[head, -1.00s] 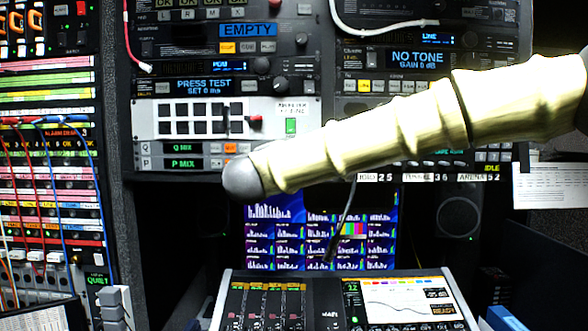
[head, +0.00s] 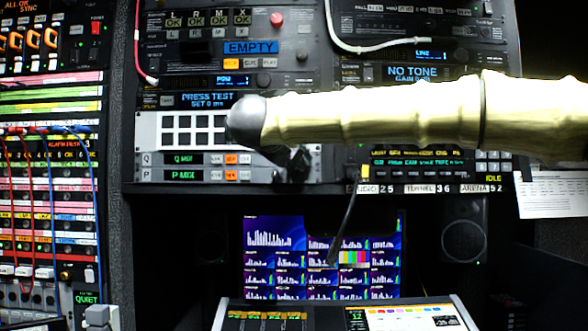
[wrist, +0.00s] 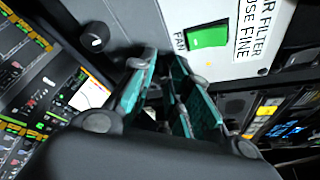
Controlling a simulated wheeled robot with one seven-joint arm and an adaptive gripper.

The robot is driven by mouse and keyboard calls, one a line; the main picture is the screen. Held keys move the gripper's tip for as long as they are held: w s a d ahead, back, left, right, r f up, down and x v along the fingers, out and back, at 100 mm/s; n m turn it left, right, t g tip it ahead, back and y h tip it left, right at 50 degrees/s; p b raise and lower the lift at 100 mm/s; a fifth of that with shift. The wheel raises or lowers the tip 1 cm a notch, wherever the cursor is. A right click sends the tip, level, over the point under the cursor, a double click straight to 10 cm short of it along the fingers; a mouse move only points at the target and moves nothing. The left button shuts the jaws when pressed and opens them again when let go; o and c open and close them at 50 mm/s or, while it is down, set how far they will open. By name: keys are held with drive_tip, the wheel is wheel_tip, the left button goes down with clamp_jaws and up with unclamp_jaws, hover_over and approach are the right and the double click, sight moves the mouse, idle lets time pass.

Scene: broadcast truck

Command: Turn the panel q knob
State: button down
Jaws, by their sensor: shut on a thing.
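A separate black knob with a white mark (wrist: 95,42) stands free, apart from the fingers.
The P MIX panel (head: 185,175) sits directly under panel Q. The white panel (wrist: 225,35) with a green fan switch (wrist: 207,37) is close beside the fingers. Below are screens (head: 275,240), a console (head: 275,318) and a thin dark stalk (head: 345,225).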

drive_tip(key=shift+d+m+g+y+b, duration=0.15)
drive_tip(key=shift+m+g+y+b, duration=0.15)
drive_tip(key=shift+m+y+b, duration=0.7)
drive_tip(key=shift+r+m, duration=0.1)
drive_tip(key=shift+m, duration=0.4)
drive_tip(key=c, duration=1.3)
unclamp_jaws()
drive_tip(key=shift+c, duration=0.2)
drive_tip(key=shift+s, duration=0.1)
drive_tip(key=v, duration=1.1)
drive_tip(key=shift+s+a+r, duration=0.2)
drive_tip(key=shift+s+a, duration=0.05)
drive_tip(key=shift+s, duration=0.05)
